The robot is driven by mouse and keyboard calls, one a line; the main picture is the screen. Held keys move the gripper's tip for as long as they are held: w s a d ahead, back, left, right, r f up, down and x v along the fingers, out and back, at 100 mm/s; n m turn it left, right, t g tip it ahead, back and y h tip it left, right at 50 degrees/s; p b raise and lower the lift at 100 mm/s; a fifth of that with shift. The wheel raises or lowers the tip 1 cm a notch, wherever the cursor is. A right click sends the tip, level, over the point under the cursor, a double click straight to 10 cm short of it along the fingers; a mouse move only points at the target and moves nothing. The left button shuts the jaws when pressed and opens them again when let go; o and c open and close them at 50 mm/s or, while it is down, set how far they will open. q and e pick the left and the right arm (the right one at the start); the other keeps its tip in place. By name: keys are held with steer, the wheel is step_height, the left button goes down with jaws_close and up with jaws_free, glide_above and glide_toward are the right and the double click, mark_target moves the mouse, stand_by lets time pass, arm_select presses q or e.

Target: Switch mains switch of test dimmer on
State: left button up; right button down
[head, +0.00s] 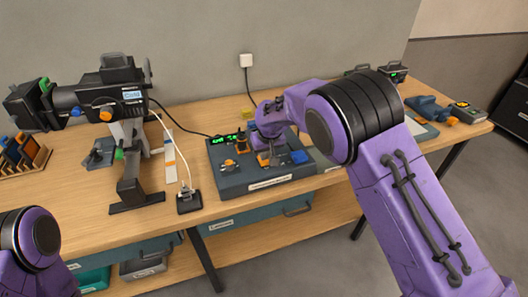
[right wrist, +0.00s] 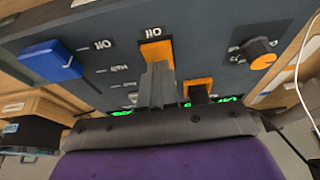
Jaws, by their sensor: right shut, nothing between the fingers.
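The test dimmer (head: 235,180) is a dark grey box on the bench with a green display (head: 228,138) at its back. My right gripper (head: 268,150) is over its top, with shut, empty fingers. In the right wrist view the panel is upside down. There the fingertips (right wrist: 160,72) are at the near edge of an orange control (right wrist: 156,51) beside an "Off" label; I cannot tell whether they touch. A second orange control (right wrist: 199,86) is partly hidden beside the fingers. I cannot tell which orange control is the mains switch. My left gripper is out of view.
On the panel, a blue fader cap (right wrist: 50,60) and an orange-topped knob (right wrist: 262,52) flank the fingers. A stage lamp on a stand (head: 130,190) and a small socket box (head: 189,202) with a white cable are left of the dimmer. Blue and orange items (head: 428,108) lie at right.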

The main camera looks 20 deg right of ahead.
mark_target(265, 162)
steer(key=r+p, duration=0.5)
steer(key=shift+w, duration=0.25)
steer(key=shift+r+b, duration=0.2)
steer(key=shift+b, duration=0.4)
steer(key=w+b+v, duration=0.2)
steer(key=v, duration=0.6)
steer(key=shift+r, duration=0.55)
steer(key=shift+s, duration=0.15)
